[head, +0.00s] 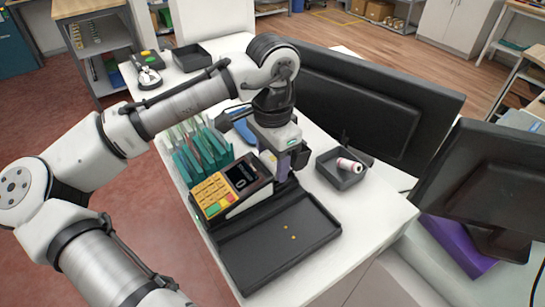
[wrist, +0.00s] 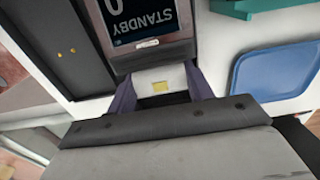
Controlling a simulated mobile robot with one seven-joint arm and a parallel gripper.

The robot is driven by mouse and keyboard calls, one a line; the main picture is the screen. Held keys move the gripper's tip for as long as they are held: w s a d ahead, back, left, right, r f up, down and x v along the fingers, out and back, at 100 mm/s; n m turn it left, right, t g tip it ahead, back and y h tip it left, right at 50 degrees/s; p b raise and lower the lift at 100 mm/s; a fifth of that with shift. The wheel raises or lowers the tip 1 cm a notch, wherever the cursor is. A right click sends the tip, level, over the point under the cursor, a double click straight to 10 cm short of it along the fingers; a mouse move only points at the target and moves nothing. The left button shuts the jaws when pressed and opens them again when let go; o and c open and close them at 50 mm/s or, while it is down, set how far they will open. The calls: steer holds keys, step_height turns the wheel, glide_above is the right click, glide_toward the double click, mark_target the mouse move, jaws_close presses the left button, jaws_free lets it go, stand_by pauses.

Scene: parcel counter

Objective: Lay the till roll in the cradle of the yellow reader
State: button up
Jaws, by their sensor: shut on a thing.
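The yellow reader (head: 220,195), with a yellow keypad and a dark screen, stands on the counter beside my gripper (head: 284,168). In the wrist view its screen (wrist: 140,20) reads STANDBY. My gripper (wrist: 159,82), with purple fingers, points down at the reader's back end. It is shut on a white piece with a yellow patch (wrist: 160,78); I cannot tell whether this is part of the reader. A white roll with pinkish-red marking (head: 349,165), which looks like the till roll, lies in a small black tray (head: 343,180), apart from my gripper. The cradle is not clearly visible.
A flat black tray with two small yellow dots (head: 290,262) lies in front of the reader. Teal upright holders (head: 207,157) stand at its left. A blue tray (wrist: 275,70) lies nearby. Large black monitors (head: 375,105) stand behind the small tray. The counter's front right corner is clear.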

mark_target(272, 158)
steer(key=shift+f, duration=0.1)
steer(key=o, duration=1)
steer(key=shift+c, duration=0.2)
steer(key=shift+r, duration=0.2)
step_height(272, 158, up, 12)
steer(key=b, duration=0.1)
